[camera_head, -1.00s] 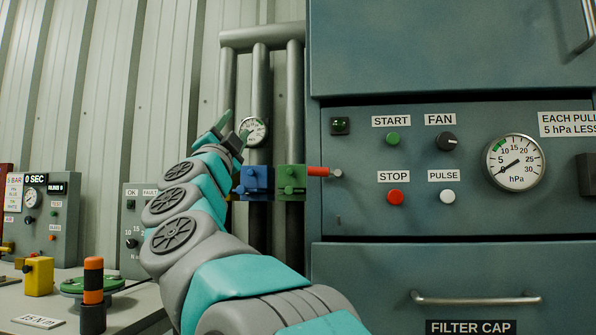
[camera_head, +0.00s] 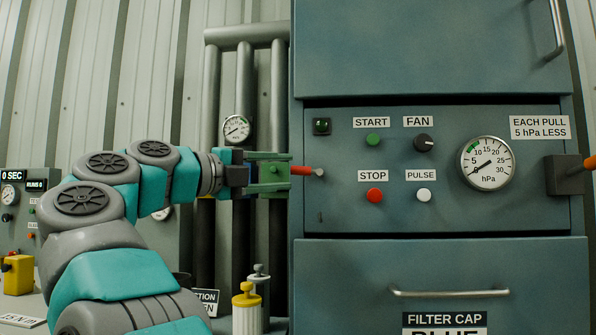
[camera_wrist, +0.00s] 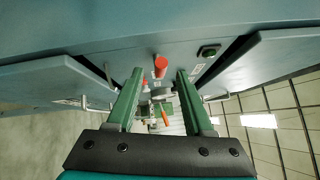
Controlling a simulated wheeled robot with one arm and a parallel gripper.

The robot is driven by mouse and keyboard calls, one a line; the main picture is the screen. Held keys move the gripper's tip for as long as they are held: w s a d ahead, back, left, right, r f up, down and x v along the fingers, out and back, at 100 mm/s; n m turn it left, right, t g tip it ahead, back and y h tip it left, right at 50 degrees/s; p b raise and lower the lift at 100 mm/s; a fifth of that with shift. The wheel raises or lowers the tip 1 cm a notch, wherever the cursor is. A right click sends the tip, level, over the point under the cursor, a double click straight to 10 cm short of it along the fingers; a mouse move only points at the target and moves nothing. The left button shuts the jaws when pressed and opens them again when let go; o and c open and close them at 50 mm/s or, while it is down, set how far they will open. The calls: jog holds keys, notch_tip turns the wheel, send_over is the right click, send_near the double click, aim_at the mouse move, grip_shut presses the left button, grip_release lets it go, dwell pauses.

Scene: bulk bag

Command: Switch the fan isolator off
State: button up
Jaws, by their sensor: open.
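No part is labelled isolator. In the head view a black knob labelled FAN (camera_head: 424,143) is on the blue-grey panel. A grey box (camera_head: 564,175) with an orange handle (camera_head: 590,162) is at the panel's right edge. In the wrist view a red part (camera_wrist: 161,66) and an orange lever (camera_wrist: 165,118) show between the open fingers (camera_wrist: 157,80); contact cannot be told.
The panel has a green START button (camera_head: 373,139), a red STOP button (camera_head: 374,195), a white PULSE button (camera_head: 424,195) and an hPa gauge (camera_head: 487,164). A drawer handle (camera_head: 450,294) protrudes below. Grey pipes (camera_head: 244,80) stand behind my gripper. A yellow-topped canister (camera_head: 246,307) stands lower down.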

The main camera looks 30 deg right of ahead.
aim_at(294, 172)
jog(key=x, duration=0.5)
grip_shut()
dwell(0.3)
